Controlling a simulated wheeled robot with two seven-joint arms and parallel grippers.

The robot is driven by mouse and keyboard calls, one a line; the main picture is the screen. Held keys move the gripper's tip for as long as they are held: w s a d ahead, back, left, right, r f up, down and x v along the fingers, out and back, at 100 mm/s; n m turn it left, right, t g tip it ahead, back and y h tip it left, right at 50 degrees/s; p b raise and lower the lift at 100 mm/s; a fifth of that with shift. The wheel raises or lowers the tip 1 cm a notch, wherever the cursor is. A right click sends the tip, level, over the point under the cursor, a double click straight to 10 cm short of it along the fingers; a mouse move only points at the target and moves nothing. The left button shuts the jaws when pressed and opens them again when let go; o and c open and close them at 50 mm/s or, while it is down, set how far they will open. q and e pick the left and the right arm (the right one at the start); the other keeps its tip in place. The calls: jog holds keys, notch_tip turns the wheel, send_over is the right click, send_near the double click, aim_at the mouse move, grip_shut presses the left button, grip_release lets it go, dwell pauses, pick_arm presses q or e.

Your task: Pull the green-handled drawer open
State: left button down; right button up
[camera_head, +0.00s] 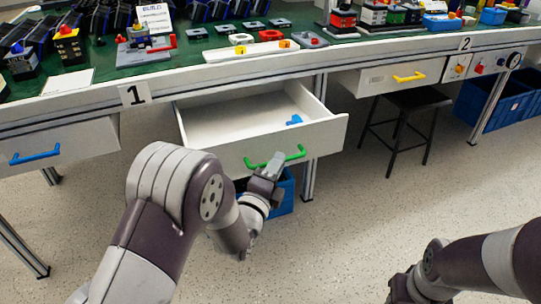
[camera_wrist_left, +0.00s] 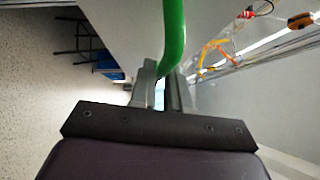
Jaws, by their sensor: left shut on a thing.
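The white drawer (camera_head: 235,148) under the workbench stands pulled out, with its inside showing. Its green handle (camera_head: 295,154) is on the front panel. My left gripper (camera_head: 272,163) is at the handle's middle and shut on it. In the left wrist view the green handle (camera_wrist_left: 173,45) runs down between the two fingers (camera_wrist_left: 160,92) of my left gripper. A small blue piece (camera_head: 294,120) lies inside the drawer. My right arm is at the lower right of the head view; its fingers cannot be made out.
A blue-handled drawer (camera_head: 35,155) is at the left and a yellow-handled drawer (camera_head: 408,77) at the right, both shut. A dark stool (camera_head: 418,100) stands right of the open drawer. A blue bin (camera_head: 283,190) is below it. The floor in front is clear.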

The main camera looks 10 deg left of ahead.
pick_arm(q)
jog(key=shift+s+d, duration=0.2)
jog(key=shift+s, duration=0.1)
jog(key=c, duration=1.2)
grip_release()
jog(key=shift+o, duration=0.2)
jog(key=p+v, duration=0.3)
jog(key=v, duration=0.9)
jog(key=shift+s, duration=0.3)
jog(key=shift+f, duration=0.15)
